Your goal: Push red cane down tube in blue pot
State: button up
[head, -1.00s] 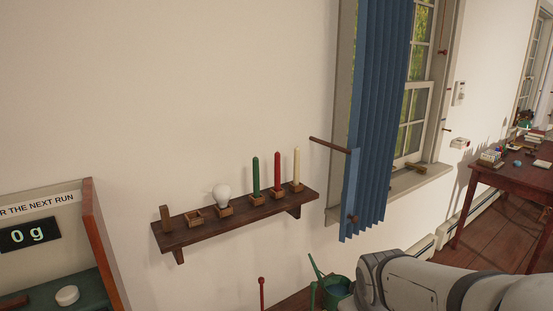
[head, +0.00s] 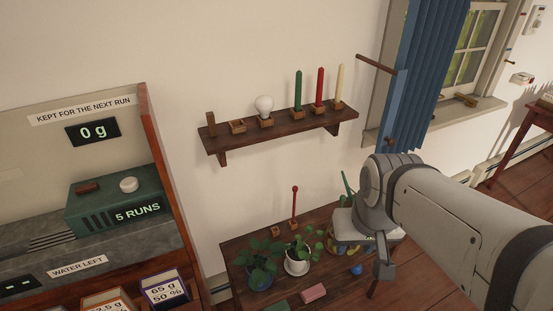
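The red cane (head: 294,205), a thin rod with a round red knob on top, stands upright at the back of the low wooden table, at a small wooden block (head: 291,226). The blue pot (head: 260,283) stands at the table's front left with a leafy plant in it. Leaves cover much of its top, and I cannot make out a tube in it. My gripper (head: 383,270) appears at the lower end of my arm, right of the plants and apart from cane and pot. Its fingers are too unclear to tell open from shut.
A white pot (head: 297,266) with a plant stands right of the blue pot. A pink block (head: 314,292) lies at the table's front. A wall shelf (head: 282,133) with candles and a bulb hangs above. A cabinet (head: 163,190) stands at left.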

aim_at(260, 270)
jog(key=u, duration=1.9)
jog(key=k, duration=0.7)
jog(key=z, duration=1.1)
jog(key=i, duration=1)
